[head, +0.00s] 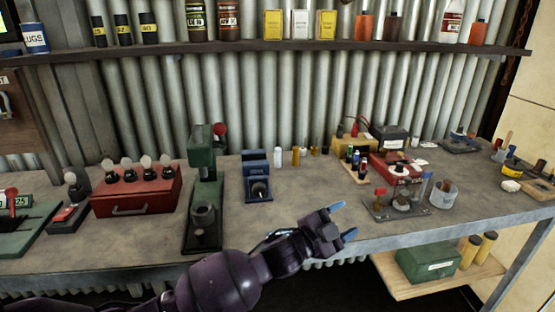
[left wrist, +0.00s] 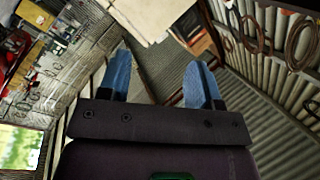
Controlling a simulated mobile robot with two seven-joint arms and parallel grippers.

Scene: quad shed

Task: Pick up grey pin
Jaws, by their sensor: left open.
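My left gripper (head: 343,221) is open and empty above the front edge of the workbench (head: 285,222), its blue fingertips pointing right. In the left wrist view my left gripper (left wrist: 160,85) shows its two blue fingers spread with nothing between them. A grey pin cannot be told for sure. A small metal fixture (head: 385,212) with upright parts stands just right of the fingertips. A grey-blue upright piece (head: 424,184) is at its right side. A pale small cylinder (head: 278,157) stands farther back. My right gripper is not in view.
A grey cup (head: 443,194) stands right of the fixture. A red box (head: 397,168) and a bottle rack (head: 354,169) are behind it. A green press (head: 204,203) and a blue device (head: 257,178) stand to the left. The bench between the blue device and fixture is mostly clear.

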